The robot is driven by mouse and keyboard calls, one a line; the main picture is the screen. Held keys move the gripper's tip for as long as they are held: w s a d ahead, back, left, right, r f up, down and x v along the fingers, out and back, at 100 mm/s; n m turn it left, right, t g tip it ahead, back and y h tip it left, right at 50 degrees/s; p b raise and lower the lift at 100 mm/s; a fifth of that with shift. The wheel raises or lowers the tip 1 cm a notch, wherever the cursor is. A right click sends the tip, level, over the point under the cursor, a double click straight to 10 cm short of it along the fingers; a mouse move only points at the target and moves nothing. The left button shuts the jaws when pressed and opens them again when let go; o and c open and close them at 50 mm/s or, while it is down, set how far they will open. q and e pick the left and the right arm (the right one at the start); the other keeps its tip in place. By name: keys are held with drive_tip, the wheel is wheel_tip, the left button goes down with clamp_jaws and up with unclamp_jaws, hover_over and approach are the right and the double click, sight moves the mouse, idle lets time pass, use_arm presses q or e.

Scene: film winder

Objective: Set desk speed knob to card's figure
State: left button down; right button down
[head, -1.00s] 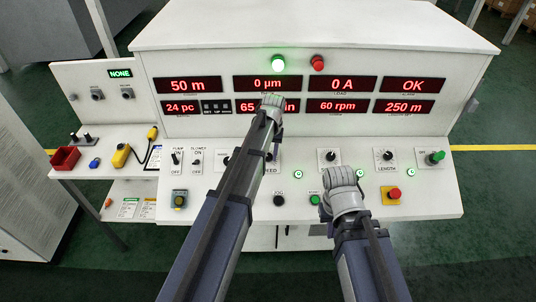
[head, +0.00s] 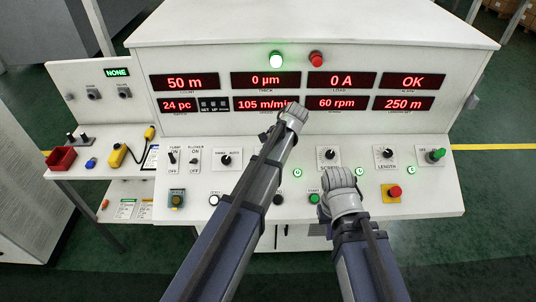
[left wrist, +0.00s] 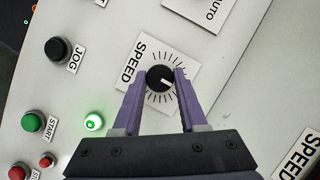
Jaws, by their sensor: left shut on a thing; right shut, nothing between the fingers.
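The black speed knob (left wrist: 161,78) sits on a white SPEED dial plate (left wrist: 152,52) in the left wrist view. My left gripper (left wrist: 162,73) is shut on it, one purple finger on each side. The knob's white mark points right in that view. In the head view my left arm hides the knob. The red speed display (head: 265,104) reads 105 m/min, partly covered by my left wrist. My right gripper (head: 343,180) is shut and empty over the lower panel; its fingertips are hard to make out.
Near the left gripper are a jog button (left wrist: 59,48), a green start button (left wrist: 33,121) and a lit green lamp (left wrist: 94,123). A red stop button (head: 394,191) is right of my right gripper. A red bin (head: 61,159) and yellow pendant (head: 118,155) lie at left.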

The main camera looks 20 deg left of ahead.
use_arm(q)
drive_tip(key=shift+m, duration=0.6)
drive_tip(key=shift+c, duration=2.2)
unclamp_jaws()
drive_tip(key=shift+r, duration=0.1)
drive_tip(key=p+v, duration=0.6)
drive_tip(key=v, duration=0.1)
drive_tip(key=shift+d+p, duration=0.35)
drive_tip(key=shift+s+r, duration=0.15)
